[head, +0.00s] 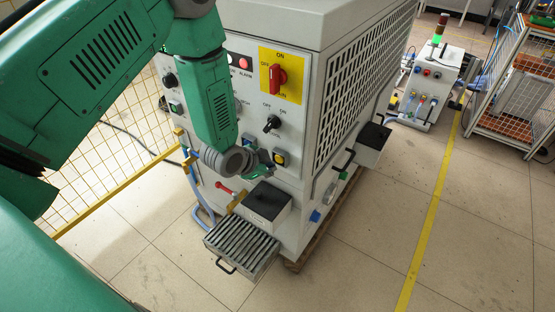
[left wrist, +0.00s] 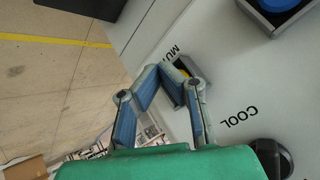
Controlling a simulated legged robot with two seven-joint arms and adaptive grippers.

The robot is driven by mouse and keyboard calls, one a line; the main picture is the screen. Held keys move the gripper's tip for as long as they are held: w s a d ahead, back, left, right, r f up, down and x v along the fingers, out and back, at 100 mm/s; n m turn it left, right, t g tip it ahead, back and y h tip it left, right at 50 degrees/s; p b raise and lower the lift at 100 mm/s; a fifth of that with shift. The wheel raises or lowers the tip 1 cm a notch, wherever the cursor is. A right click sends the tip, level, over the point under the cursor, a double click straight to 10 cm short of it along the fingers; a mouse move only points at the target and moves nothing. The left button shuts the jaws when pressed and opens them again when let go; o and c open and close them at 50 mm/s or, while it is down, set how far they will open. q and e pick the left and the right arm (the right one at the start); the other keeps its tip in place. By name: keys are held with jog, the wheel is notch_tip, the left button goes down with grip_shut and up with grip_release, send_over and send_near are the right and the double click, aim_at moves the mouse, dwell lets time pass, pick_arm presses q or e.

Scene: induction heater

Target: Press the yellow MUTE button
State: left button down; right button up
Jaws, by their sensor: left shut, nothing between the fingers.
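The yellow MUTE button (head: 280,159) sits in a dark square housing on the front panel of the grey induction heater (head: 300,132). In the left wrist view the yellow button (left wrist: 184,73) is partly hidden behind my fingers, beside the lettering "MU". My left gripper (left wrist: 161,68) is shut and empty, with its fingertips close to the button housing; I cannot tell whether they touch. My right gripper is not in view.
A red switch on a yellow plate (head: 278,78) and a black OFF/ON knob (head: 271,123) are above the button. A dark-topped box (head: 267,201) and a roller tray (head: 241,248) stick out below. A blue button (left wrist: 283,4) shows in the left wrist view.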

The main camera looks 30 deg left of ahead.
pick_arm(q)
jog(key=shift+w+d+r, duration=0.25)
jog(key=shift+w+d, duration=0.1)
jog(key=shift+d, duration=0.25)
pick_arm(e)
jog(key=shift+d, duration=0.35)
pick_arm(q)
jog(key=shift+w+a+f, duration=0.1)
jog(key=shift+w+a, duration=0.05)
jog(key=shift+a, duration=0.15)
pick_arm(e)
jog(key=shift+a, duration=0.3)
pick_arm(q)
jog(key=shift+w+d, duration=0.2)
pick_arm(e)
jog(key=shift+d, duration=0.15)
pick_arm(q)
jog(key=shift+w, duration=0.25)
jog(key=shift+s+a+p, duration=0.3)
jog(key=shift+s, duration=0.65)
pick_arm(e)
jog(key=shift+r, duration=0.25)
